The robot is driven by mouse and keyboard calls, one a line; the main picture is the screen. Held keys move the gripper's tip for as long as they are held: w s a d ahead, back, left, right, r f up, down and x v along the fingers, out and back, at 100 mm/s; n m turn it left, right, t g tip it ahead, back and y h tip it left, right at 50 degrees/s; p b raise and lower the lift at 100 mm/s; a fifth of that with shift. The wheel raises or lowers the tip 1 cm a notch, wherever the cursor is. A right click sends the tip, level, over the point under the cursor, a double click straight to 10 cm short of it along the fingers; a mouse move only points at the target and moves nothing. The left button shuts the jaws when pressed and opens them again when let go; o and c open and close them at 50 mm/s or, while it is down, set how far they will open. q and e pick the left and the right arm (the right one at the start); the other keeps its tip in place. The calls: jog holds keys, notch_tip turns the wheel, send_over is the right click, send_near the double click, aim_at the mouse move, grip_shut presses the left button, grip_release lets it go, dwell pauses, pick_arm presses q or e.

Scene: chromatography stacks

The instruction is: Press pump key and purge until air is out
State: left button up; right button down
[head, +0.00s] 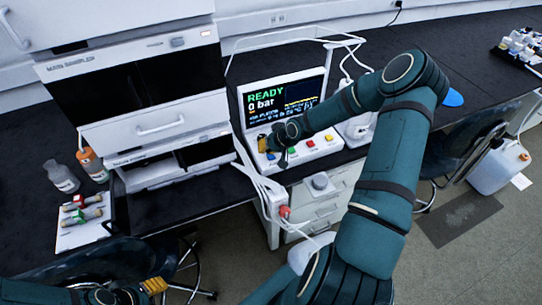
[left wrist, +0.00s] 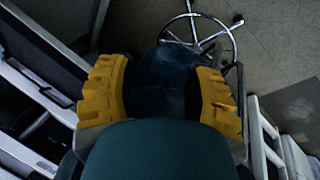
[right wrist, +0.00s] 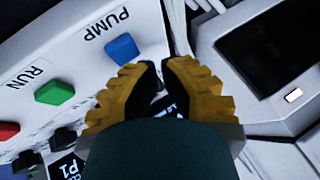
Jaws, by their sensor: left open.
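The controller (head: 283,97) stands on the bench, its screen reading READY and 0 bar. In the right wrist view, the blue key (right wrist: 122,48) is labelled PUMP, beside the green RUN key (right wrist: 54,90) and a red key (right wrist: 8,130). My right gripper (right wrist: 161,66) has its fingers drawn together, empty, beside the blue key; no contact is visible. In the head view it (head: 262,142) is at the left end of the key panel. My left gripper (left wrist: 162,78) is open and empty, low in front of the bench. A red knob (head: 284,212) sits among white tubes below the controller.
The sampler stack (head: 140,90) stands left of the controller. Bottles (head: 62,178) and a white tray of vials (head: 82,222) are at the far left. A stool (left wrist: 205,35) shows in the left wrist view. A white container (head: 498,168) stands at right.

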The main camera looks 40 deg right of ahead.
aim_at(267, 158)
jog(key=shift+f, duration=0.35)
jog(key=shift+f+b, duration=0.4)
jog(key=shift+f, duration=0.1)
dwell(0.7)
jog(key=shift+r, duration=0.1)
jog(key=shift+r+p, duration=0.85)
jog(key=shift+r, duration=0.1)
notch_tip(267, 158, up, 5)
jog(key=p, duration=0.4)
dwell(0.9)
